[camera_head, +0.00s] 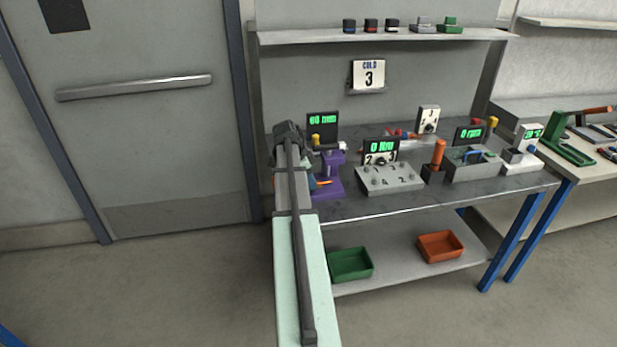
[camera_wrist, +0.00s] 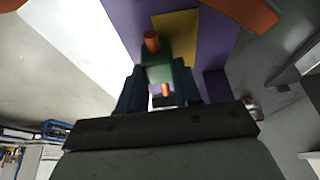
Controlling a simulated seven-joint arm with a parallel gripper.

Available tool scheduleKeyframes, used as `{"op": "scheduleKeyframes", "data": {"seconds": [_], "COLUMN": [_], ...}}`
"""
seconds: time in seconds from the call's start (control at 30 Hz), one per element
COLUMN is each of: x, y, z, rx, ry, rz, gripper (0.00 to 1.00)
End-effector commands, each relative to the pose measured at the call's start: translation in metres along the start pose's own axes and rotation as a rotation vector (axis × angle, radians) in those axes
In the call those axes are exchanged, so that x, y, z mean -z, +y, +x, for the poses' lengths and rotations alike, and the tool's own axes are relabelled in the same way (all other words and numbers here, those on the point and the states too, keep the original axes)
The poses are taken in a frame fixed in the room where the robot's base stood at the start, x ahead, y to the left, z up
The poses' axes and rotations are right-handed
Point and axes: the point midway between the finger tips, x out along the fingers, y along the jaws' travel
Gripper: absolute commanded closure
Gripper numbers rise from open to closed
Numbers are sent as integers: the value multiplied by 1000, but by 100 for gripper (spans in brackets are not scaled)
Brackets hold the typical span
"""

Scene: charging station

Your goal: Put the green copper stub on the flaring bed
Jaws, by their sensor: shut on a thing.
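My gripper (camera_wrist: 160,80) has its two dark blue fingers shut on the green copper stub (camera_wrist: 155,66), a green block with a copper-coloured tube end standing out of it. In the wrist view a purple body with a yellow patch (camera_wrist: 176,38) lies just beyond the stub; I cannot tell whether the stub touches it. In the head view a purple device (camera_head: 330,178), probably the flaring bed's stand, is at the left end of the bench, right beside my arm's end. My arm hides part of it, and the held stub is not clear there.
A grey numbered block (camera_head: 390,180), an orange-handled tool (camera_head: 438,155) and a grey tray-like station (camera_head: 470,168) stand to the right on the bench. Green (camera_head: 350,265) and orange (camera_head: 440,246) bins sit on the lower shelf. A shelf with small blocks (camera_head: 423,24) hangs above.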

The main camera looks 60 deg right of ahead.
Motion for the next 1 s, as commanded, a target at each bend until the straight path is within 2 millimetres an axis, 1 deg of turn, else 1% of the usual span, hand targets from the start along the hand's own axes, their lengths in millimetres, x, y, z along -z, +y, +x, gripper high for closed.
{"op": "scheduleKeyframes", "data": {"seconds": [0.03, 0.17, 0.27, 0.43, 0.47, 0.5, 0.73, 1.0], "x": [0, 0, -2, -2, -3, -3, -2, -2], "y": [-11, -28, -24, -24, -23, -23, -24, -24], "z": [0, 0, 6, 6, 6, 6, 6, 4], "rx": [0, 0, -1, 0, -1, -1, 0, 1], "ry": [0, 0, 0, 0, 0, 0, 0, 0], "rz": [0, 0, 0, 0, 0, 0, 0, 0], "gripper": [100, 100, 100, 100, 64, 60, 38, 37]}}
